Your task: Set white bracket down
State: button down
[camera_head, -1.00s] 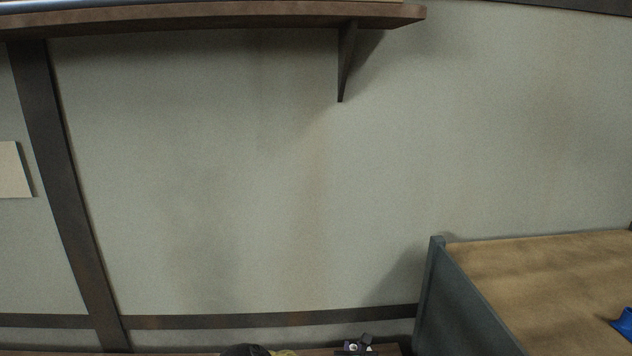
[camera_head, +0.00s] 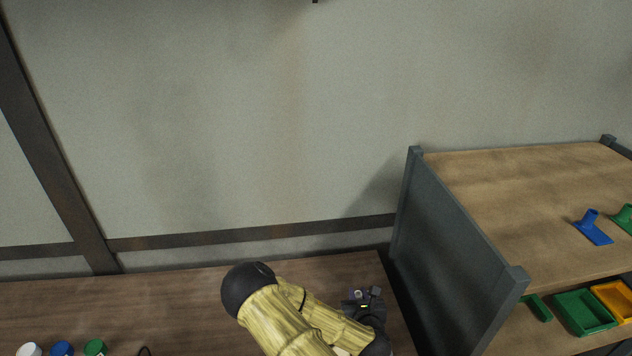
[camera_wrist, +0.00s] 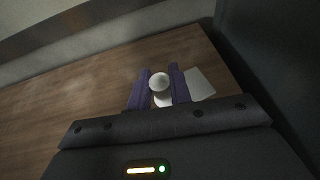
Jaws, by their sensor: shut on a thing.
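My gripper (camera_wrist: 157,92) is shut on the white bracket in the wrist view, with a purple finger on each side of its round white post (camera_wrist: 160,83). The bracket's flat white plate (camera_wrist: 200,84) reaches out to the right of the fingers, over or on the brown table. I cannot tell whether the plate touches the table top. In the head view my gripper (camera_head: 363,294) is at the table's right end, and only a small pale bit of the bracket shows between its fingers.
The brown table (camera_head: 170,295) is clear around my gripper. A dark grey shelf side panel (camera_head: 450,240) stands close to its right. The shelf's top (camera_head: 500,190) holds a blue bracket (camera_head: 592,228); green (camera_head: 583,312) and orange bins sit below. White, blue and green round items lie at the table's left front.

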notch_tip(320, 180, up, 8)
jog(key=w+m+h, duration=0.2)
jog(key=m+h, duration=0.1)
jog(key=shift+g+h, duration=0.4)
